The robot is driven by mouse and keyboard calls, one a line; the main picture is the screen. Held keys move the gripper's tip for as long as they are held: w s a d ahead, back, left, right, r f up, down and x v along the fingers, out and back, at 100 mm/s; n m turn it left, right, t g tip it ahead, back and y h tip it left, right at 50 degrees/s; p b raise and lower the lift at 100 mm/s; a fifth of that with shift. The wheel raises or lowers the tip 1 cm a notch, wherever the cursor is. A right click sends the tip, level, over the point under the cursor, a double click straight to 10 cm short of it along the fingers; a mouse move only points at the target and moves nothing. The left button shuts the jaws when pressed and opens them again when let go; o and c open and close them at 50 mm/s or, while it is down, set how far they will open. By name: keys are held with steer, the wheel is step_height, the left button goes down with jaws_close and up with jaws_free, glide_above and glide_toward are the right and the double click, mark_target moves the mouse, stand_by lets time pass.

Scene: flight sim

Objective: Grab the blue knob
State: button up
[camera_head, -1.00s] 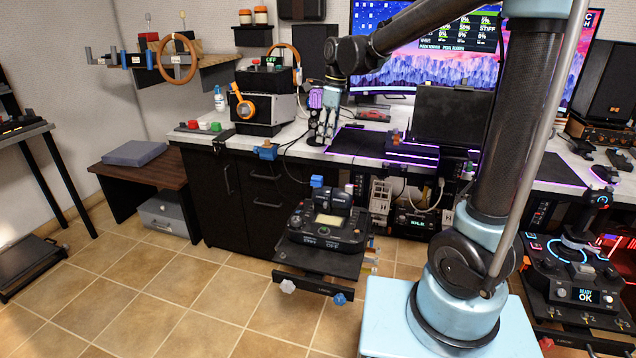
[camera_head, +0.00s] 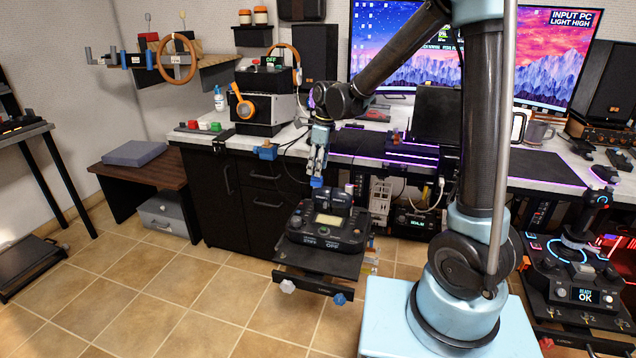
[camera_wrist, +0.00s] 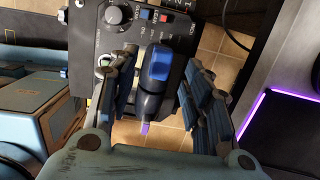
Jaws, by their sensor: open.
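A blue knob (camera_wrist: 160,62) tops a dark grey lever in the wrist view, between the two fingers of my gripper (camera_wrist: 158,70). Both fingers stand apart with clear gaps on either side of the knob. In the head view, my gripper (camera_head: 317,168) points down at the blue knob (camera_head: 317,182), which sits on the panel unit (camera_head: 326,240) in front of the desk. The fingertips partly overlap it there, and I cannot tell whether they touch. Another blue knob (camera_head: 339,299) hangs at the low front rail of that unit, away from my gripper.
A white knob (camera_head: 287,286) sits on the same low rail. The desk edge carries a blue clamp-like part (camera_head: 265,152) just left of my gripper. A black panel with dials (camera_wrist: 135,25) lies beyond the lever.

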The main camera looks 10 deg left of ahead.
mark_target(317, 181)
steer(key=shift+w+a+f, duration=0.1)
steer(key=shift+f, duration=1.25)
steer(key=shift+w+a+f, duration=0.1)
steer(key=shift+f, duration=1.25)
steer(key=c, duration=1)
